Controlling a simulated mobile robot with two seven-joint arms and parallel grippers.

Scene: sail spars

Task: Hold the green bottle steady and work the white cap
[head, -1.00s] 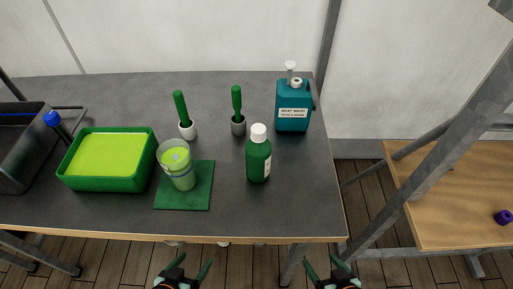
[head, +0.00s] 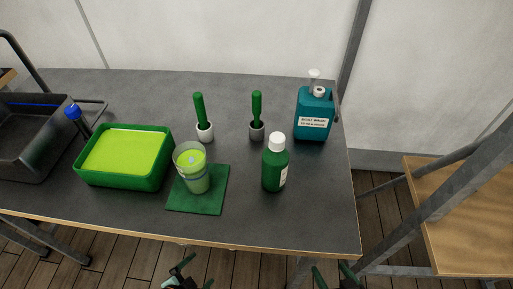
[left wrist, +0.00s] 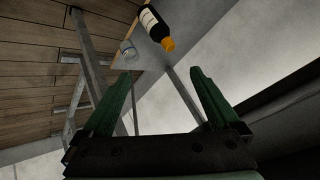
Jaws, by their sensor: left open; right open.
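The green bottle (head: 274,170) stands upright on the dark table, right of the middle, with a pale label on its right side. The white cap (head: 277,142) sits on its top. My left gripper (head: 194,276) is open and empty at the bottom edge of the head view, in front of the table and apart from the bottle. Its two green fingers stand apart in the left wrist view (left wrist: 164,100), with nothing between them. My right gripper (head: 334,277) is open at the bottom edge, partly cut off, also apart from the bottle.
A glass (head: 193,172) on a green mat (head: 212,200) stands left of the bottle. Two green-handled brushes (head: 199,110) and a teal pump bottle (head: 314,118) stand behind. A green tub (head: 120,178) is left. The left wrist view shows an orange-capped dark bottle (left wrist: 151,22).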

